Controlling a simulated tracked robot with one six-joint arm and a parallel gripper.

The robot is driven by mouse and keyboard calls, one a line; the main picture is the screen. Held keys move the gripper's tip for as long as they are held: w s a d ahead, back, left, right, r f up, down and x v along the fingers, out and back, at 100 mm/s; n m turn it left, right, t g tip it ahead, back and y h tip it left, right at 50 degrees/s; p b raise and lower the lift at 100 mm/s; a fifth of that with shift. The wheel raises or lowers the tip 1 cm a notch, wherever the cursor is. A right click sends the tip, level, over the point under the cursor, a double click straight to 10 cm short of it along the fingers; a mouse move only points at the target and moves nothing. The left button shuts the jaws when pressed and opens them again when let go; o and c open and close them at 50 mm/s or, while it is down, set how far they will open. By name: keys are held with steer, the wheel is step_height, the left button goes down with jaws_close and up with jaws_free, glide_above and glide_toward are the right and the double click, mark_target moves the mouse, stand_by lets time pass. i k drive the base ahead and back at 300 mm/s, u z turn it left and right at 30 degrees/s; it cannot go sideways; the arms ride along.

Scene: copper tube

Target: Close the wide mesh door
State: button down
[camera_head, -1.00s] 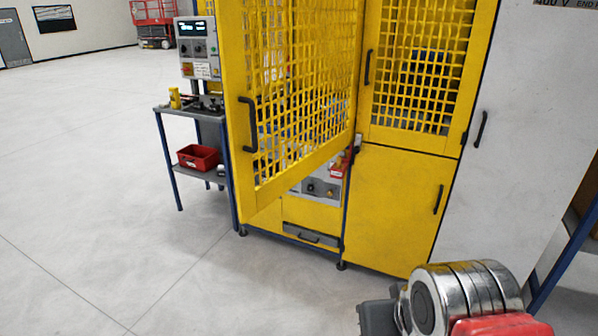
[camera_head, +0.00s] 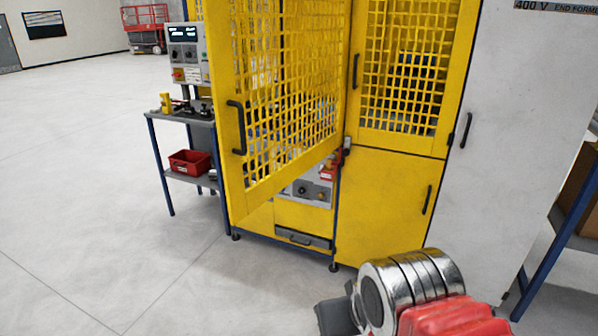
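The wide yellow mesh door (camera_head: 234,180) stands swung open, out toward me, from the yellow machine enclosure. Its hinge side is at the right, near the middle post. Its black handle (camera_head: 236,127) is on the free left edge. Behind the door's lower edge, a grey panel with knobs (camera_head: 310,192) shows inside the machine. My arm shows at the bottom, with silver and red parts. It is apart from the door, well below and right of the handle. The fingertips of my gripper cannot be made out.
A narrower mesh door (camera_head: 405,75) and a solid yellow panel (camera_head: 388,205) sit flush at the right. A grey cabinet (camera_head: 520,130) stands beyond them. A blue-legged bench (camera_head: 180,118) with a red bin (camera_head: 190,162) stands left. The floor (camera_head: 90,220) at front left is clear.

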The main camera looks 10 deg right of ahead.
mark_target(241, 202)
steer(key=i, duration=1)
